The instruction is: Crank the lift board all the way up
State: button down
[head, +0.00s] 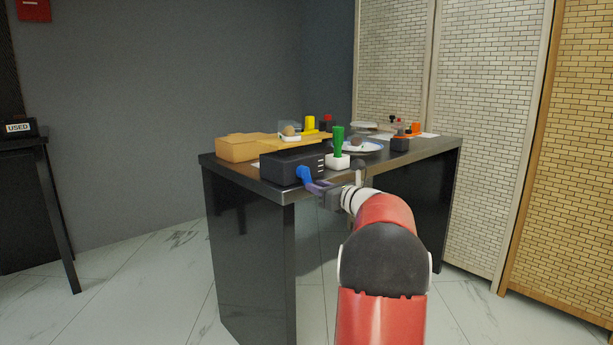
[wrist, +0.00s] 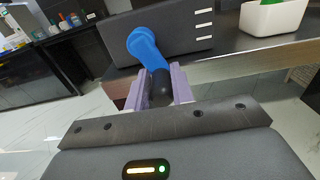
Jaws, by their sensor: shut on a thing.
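A black box (head: 291,167) with white marks on its side stands at the near left corner of the buffet table; it also shows in the wrist view (wrist: 185,30). A blue crank arm (head: 304,174) sits on the box's side. In the wrist view the crank arm (wrist: 145,48) slants down and slightly right from its hub to a black knob (wrist: 161,88). My gripper (head: 319,187) has its purple fingers on either side of that knob and is shut on it. I cannot clearly tell which part is the lift board; a flat tan piece (head: 268,141) lies behind the box.
A tan box (head: 235,148) stands at the table's left end. A white holder (head: 337,162) with a green-handled tool (head: 338,140) stands right of the black box. Plates and small items sit farther back on the table (head: 440,146). Floor in front is clear.

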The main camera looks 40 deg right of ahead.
jog(key=shift+d+r, duration=0.1)
jog(key=shift+r, duration=0.15)
jog(key=shift+r, duration=0.1)
jog(key=shift+d+r+p, duration=0.55)
jog(key=shift+r+p, duration=0.05)
jog(key=shift+p, duration=0.3)
jog(key=shift+w+d+r+p, duration=0.1)
jog(key=shift+d+p, duration=0.25)
jog(key=shift+d, duration=0.05)
jog(key=r+p, duration=0.2)
jog(key=shift+d+r+p, duration=0.25)
jog(key=shift+d+p, duration=0.05)
jog(key=shift+p, duration=0.05)
